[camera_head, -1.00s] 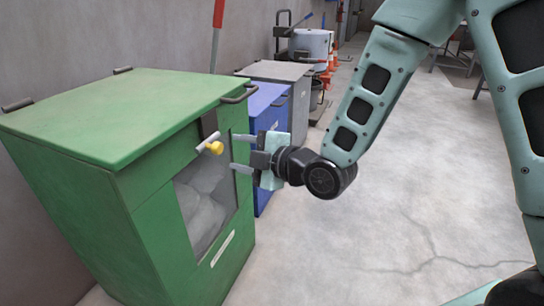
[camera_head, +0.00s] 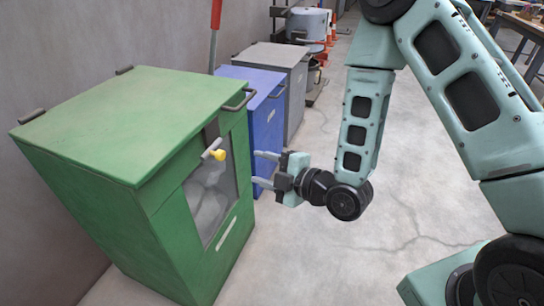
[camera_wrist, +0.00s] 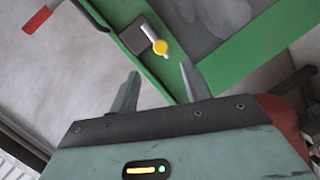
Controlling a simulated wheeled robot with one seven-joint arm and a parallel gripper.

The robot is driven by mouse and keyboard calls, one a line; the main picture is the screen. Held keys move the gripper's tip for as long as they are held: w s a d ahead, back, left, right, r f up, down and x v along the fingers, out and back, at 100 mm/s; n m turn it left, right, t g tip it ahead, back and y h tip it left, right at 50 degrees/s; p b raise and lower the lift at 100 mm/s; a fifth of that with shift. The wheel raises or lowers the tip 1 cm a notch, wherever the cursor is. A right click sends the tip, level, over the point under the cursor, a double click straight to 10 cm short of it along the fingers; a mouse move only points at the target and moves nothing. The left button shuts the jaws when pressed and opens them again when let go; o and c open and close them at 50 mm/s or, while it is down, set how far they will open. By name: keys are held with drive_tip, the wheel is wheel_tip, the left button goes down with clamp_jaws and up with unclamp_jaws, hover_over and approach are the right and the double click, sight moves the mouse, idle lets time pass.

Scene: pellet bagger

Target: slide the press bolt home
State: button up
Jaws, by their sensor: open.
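The press bolt (camera_head: 211,148) is a pale bar with a yellow knob (camera_head: 217,154) on the upper front of the green bin (camera_head: 150,205), just under its lid. In the wrist view the bolt (camera_wrist: 148,32) lies on a dark plate, with its yellow knob (camera_wrist: 160,47) beyond the gap between my fingers. My gripper (camera_head: 257,168) is open and empty, to the right of the knob and apart from it. It also shows in the wrist view (camera_wrist: 160,72), with both fingers spread and touching nothing.
The green bin has a window (camera_head: 208,196) with pale bags behind it and a dark lid handle (camera_head: 238,99) near the bolt. A blue bin (camera_head: 262,130) and a grey bin (camera_head: 290,68) stand behind. The concrete floor (camera_head: 330,255) to the right is open.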

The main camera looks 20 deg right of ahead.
drive_tip(key=shift+p+v, duration=0.8)
drive_tip(key=shift+v, duration=0.35)
drive_tip(key=s+r+m+g+h, duration=0.5)
drive_tip(key=s+r+m+g, duration=0.1)
drive_tip(key=s, duration=0.5)
drive_tip(key=s+r+m+g+h, duration=0.4)
drive_tip(key=s+r+m+g, duration=0.25)
drive_tip(key=s, duration=0.45)
wheel_tip(320, 180, up, 13)
drive_tip(key=p, duration=1.3)
drive_tip(key=shift+s+d, duration=0.2)
